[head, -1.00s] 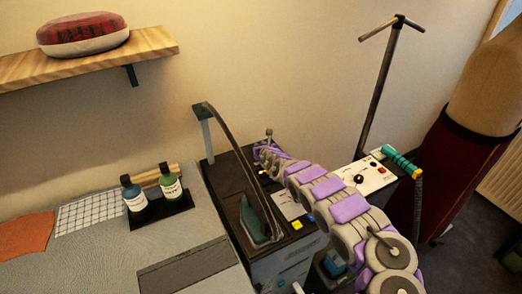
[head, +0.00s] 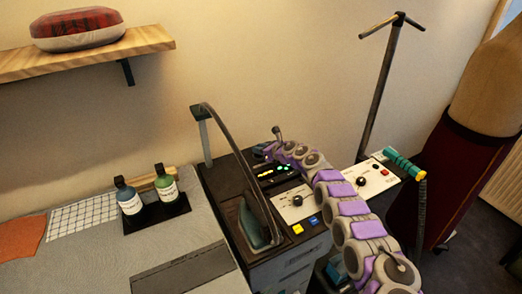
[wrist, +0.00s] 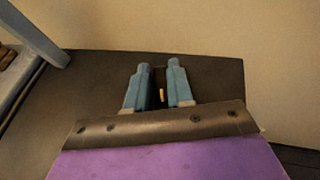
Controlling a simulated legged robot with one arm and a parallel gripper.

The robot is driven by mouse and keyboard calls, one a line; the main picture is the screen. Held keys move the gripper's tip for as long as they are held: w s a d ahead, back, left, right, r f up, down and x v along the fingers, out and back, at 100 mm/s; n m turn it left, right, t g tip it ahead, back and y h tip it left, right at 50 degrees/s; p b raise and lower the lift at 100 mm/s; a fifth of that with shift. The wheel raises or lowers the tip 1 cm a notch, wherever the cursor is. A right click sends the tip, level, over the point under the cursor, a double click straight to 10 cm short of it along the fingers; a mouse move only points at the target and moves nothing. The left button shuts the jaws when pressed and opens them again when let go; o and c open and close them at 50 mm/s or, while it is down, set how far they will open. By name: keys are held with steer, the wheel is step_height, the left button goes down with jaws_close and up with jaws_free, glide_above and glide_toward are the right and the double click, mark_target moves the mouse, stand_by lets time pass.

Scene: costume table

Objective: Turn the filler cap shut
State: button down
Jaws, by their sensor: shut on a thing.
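My gripper (wrist: 158,72) has its two blue fingers shut on the filler cap (wrist: 161,95) on the dark top of the steam station. The cap is dark with a small yellow mark between the fingers. Most of it is hidden by the fingers, so its turn angle is hard to read. In the head view my gripper (head: 262,151) is at the back of the station (head: 228,176), small and partly covered by my arm; the cap cannot be made out there.
An iron (head: 257,229) stands on the station's front left. A panel with a knob (head: 297,200) and coloured buttons is in front of my arm. Two bottles (head: 130,200) (head: 166,184) stand on a tray at the left. A dress form (head: 480,140) stands at the right.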

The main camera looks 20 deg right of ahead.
steer(key=shift+n+g+y, duration=0.5)
steer(key=shift+n+y, duration=0.3)
steer(key=shift+d+n+g+y, duration=0.1)
steer(key=shift+n+g+y, duration=0.2)
steer(key=shift+n+y, duration=0.2)
steer(key=c, duration=1.1)
jaws_free()
steer(key=p+v, duration=0.3)
steer(key=v, duration=1.4)
steer(key=shift+s+d+r, duration=0.1)
steer(key=shift+r, duration=0.15)
steer(key=shift+o, duration=0.3)
